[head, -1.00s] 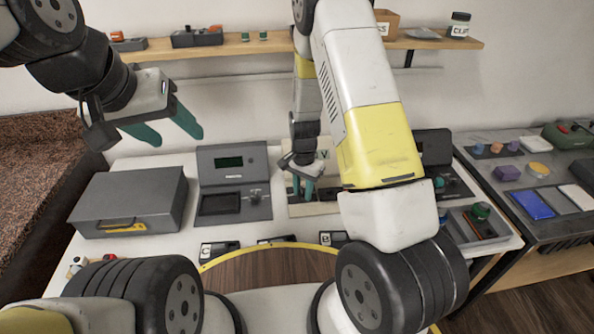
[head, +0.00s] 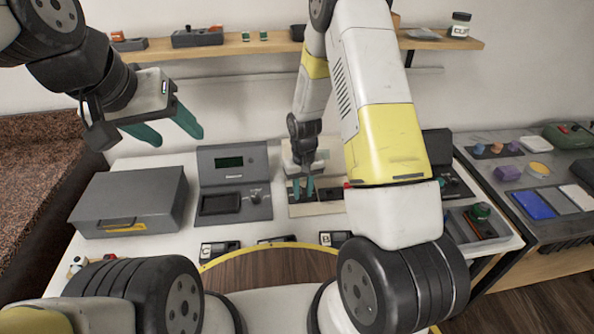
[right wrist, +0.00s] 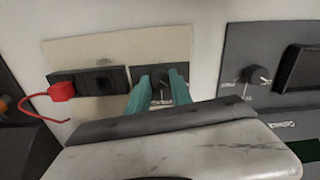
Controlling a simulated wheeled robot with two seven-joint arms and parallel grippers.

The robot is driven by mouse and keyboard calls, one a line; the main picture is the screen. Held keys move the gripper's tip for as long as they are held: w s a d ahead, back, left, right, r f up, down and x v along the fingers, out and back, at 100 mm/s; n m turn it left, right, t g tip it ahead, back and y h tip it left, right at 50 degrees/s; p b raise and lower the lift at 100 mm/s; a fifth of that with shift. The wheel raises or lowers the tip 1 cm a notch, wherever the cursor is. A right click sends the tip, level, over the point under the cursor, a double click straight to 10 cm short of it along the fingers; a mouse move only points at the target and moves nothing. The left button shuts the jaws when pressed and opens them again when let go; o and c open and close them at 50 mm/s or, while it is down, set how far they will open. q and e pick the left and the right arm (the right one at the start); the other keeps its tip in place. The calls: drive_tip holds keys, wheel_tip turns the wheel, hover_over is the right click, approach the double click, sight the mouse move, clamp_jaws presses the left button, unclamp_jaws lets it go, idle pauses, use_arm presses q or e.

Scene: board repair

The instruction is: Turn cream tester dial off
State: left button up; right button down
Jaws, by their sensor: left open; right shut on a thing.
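The cream tester (head: 322,209) is a flat cream panel at the back middle of the white table. In the right wrist view, its cream surface (right wrist: 85,50) carries a dark plate with a small dark dial (right wrist: 160,86). My right gripper (head: 303,191), with teal fingers, points down at the tester. In the right wrist view its fingers (right wrist: 160,82) are on either side of the dial, shut on it. The fingers partly hide the dial, and I cannot read its setting. My left gripper (head: 167,131) is open and empty, raised above the grey box at left.
A grey device (head: 234,182) with a screen and its own knob (head: 255,196) stands just left of the tester. A grey case (head: 128,198) is further left. A red plug (right wrist: 61,92) with a red lead sits beside the tester's black socket block (right wrist: 100,83).

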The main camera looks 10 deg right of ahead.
sight(303, 194)
drive_tip(key=shift+n, duration=0.6)
drive_tip(key=c, duration=1.1)
unclamp_jaws()
drive_tip(key=shift+c, duration=0.2)
drive_tip(key=shift+r, duration=3.9)
drive_tip(key=shift+r, duration=0.1)
